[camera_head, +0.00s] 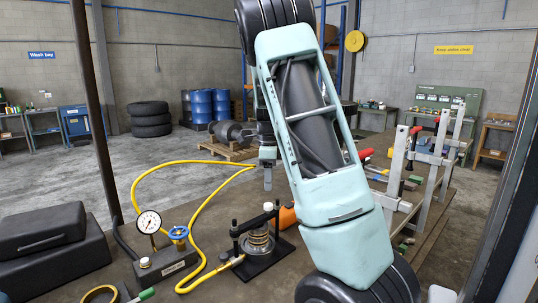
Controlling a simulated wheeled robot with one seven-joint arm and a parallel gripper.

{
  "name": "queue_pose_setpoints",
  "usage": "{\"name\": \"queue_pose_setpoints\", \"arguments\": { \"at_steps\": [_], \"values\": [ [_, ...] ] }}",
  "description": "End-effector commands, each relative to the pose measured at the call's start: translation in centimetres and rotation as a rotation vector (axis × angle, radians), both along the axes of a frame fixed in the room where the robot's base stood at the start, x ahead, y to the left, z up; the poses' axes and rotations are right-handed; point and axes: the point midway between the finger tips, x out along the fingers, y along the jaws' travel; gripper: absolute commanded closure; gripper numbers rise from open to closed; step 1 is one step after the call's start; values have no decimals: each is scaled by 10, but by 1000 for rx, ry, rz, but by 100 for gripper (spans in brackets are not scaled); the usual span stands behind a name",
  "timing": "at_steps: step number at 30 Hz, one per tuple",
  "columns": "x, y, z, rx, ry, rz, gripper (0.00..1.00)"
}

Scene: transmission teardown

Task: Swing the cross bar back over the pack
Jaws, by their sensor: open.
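A small black press fixture (274,260) stands on the bench at the lower middle. It holds a metallic round pack (257,243) of stacked rings or coils. A dark cross bar (253,222) slants between the fixture's posts at the height of the pack's top. I cannot tell whether it lies squarely over the pack or behind it. A small pale cap shows near its right end. My gripper (267,185) points down above the fixture, apart from it, open and empty. My pale green arm hides part of the gripper's right side and the bench behind.
A yellow hose (205,212) loops across the bench to the fixture. A hand pump (165,262) with a dial gauge (149,222) stands to the left. An orange object (287,216) lies right behind the fixture. A grey metal frame (400,165) stands at right.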

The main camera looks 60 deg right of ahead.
Motion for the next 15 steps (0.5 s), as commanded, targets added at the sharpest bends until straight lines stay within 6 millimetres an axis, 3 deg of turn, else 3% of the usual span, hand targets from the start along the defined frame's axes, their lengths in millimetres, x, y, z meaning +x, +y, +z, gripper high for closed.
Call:
{"name": "queue_pose_setpoints", "arguments": {
  "at_steps": [6,15],
  "values": [
    [1,-1,50,-2,-4,1,51],
    [0,0,89,0,0,0,51]
  ]
}}
